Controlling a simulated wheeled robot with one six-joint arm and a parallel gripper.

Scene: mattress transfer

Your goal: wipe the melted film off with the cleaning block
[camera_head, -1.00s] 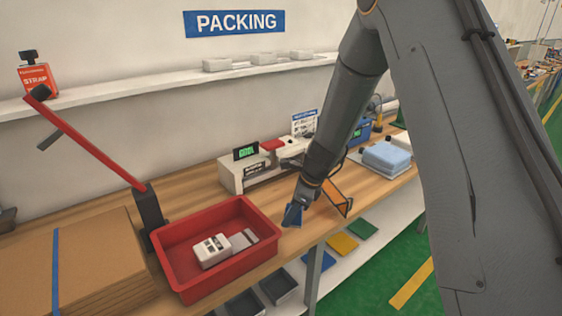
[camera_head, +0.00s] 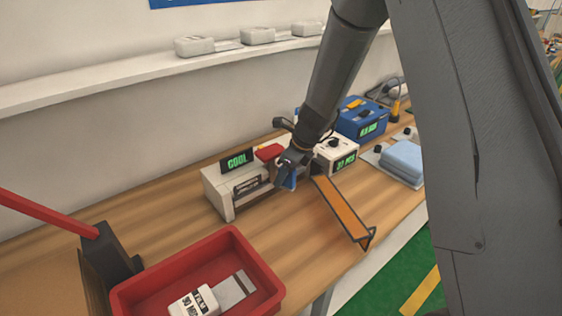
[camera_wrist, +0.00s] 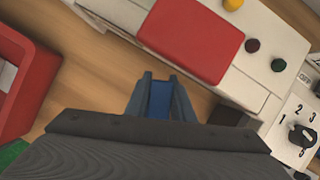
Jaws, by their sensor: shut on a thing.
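My gripper (camera_head: 287,175) is shut on a small blue block (camera_wrist: 160,98), which I take to be the cleaning block. In the wrist view my gripper (camera_wrist: 161,82) has the block between its two fingers. The white sealer (camera_head: 226,192) with a green "COOL" display stands on the bench. Its red pad (camera_head: 268,152) shows on top and also fills the upper middle of the wrist view (camera_wrist: 192,38). The gripper is at the sealer's right end; I cannot tell whether the block touches it. I cannot make out the melted film.
A red bin (camera_head: 262,267) holding a white box (camera_head: 194,303) stands at the front left. A white counter box (camera_head: 338,158) and a blue unit (camera_head: 362,118) are behind right. An orange strip (camera_head: 341,207) lies right of the gripper. Blue folded cloth (camera_head: 403,160) is farther right.

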